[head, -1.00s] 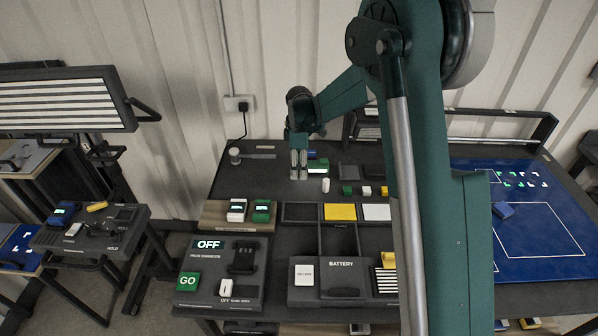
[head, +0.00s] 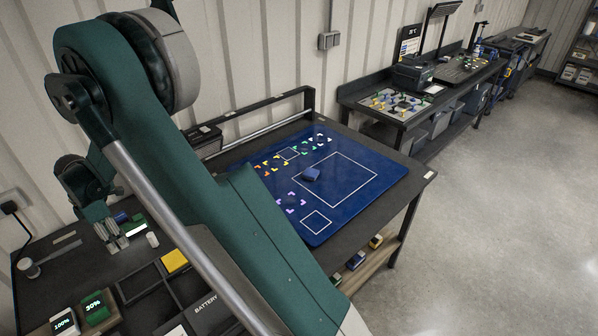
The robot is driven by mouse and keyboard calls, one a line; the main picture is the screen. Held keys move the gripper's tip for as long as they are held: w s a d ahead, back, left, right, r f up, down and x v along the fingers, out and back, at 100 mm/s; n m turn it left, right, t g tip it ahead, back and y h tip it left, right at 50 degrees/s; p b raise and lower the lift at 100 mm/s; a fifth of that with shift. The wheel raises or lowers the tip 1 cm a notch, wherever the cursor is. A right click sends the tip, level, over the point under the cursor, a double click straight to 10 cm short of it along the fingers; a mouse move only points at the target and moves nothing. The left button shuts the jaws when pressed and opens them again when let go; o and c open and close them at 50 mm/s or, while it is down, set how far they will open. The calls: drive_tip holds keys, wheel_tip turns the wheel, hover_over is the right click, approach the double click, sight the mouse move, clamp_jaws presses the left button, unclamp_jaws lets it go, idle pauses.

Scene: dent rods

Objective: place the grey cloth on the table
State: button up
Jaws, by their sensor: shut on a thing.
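My gripper (head: 112,234) is at the left of the head view, low over the dark table (head: 70,262). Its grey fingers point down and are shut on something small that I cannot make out. I cannot tell a grey cloth apart from the grey fingers at this size. A green and white block (head: 134,228) is just right of the fingers, with a blue piece behind it.
A yellow tile (head: 174,261) sits in a divided tray. Two display blocks, one a green block (head: 96,307), stand front left.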

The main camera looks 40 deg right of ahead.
drive_tip(key=d+m, duration=0.4)
drive_tip(key=d, duration=1.5)
wheel_tip(320, 180, up, 2)
drive_tip(key=r+m+p, duration=0.1)
drive_tip(key=m+p, duration=0.2)
drive_tip(key=m, duration=1.1)
hover_over(304, 202)
drive_tip(key=shift+d+f, duration=0.1)
drive_tip(key=shift+f, duration=0.15)
drive_tip(key=shift+w+f, duration=0.1)
drive_tip(key=shift+f, duration=3.05)
drive_tip(key=shift+f, duration=1.85)
